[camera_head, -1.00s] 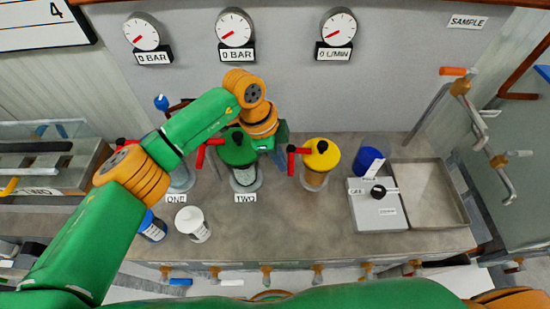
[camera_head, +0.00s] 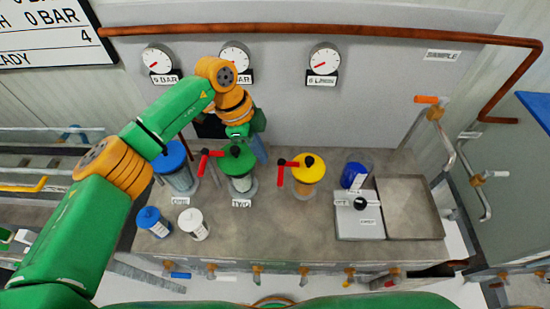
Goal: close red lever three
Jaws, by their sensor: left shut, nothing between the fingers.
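The third pump (camera_head: 309,169) has a yellow top and a clear body. Its red lever (camera_head: 282,170) is on the left of the top, with a handle pointing toward the front. My left gripper (camera_head: 254,128) is shut and empty. It is behind the green-topped pump two, left of and apart from the red lever three; its fingertips are hard to make out. My right gripper is not in view.
The green-topped pump (camera_head: 238,158) has its own red lever (camera_head: 205,163). A blue-topped pump (camera_head: 173,160) stands at left. A blue jar (camera_head: 152,221) and a white jar (camera_head: 193,224) stand in front. A grey box (camera_head: 358,222) and a tray (camera_head: 410,209) are right. The bench's front middle is clear.

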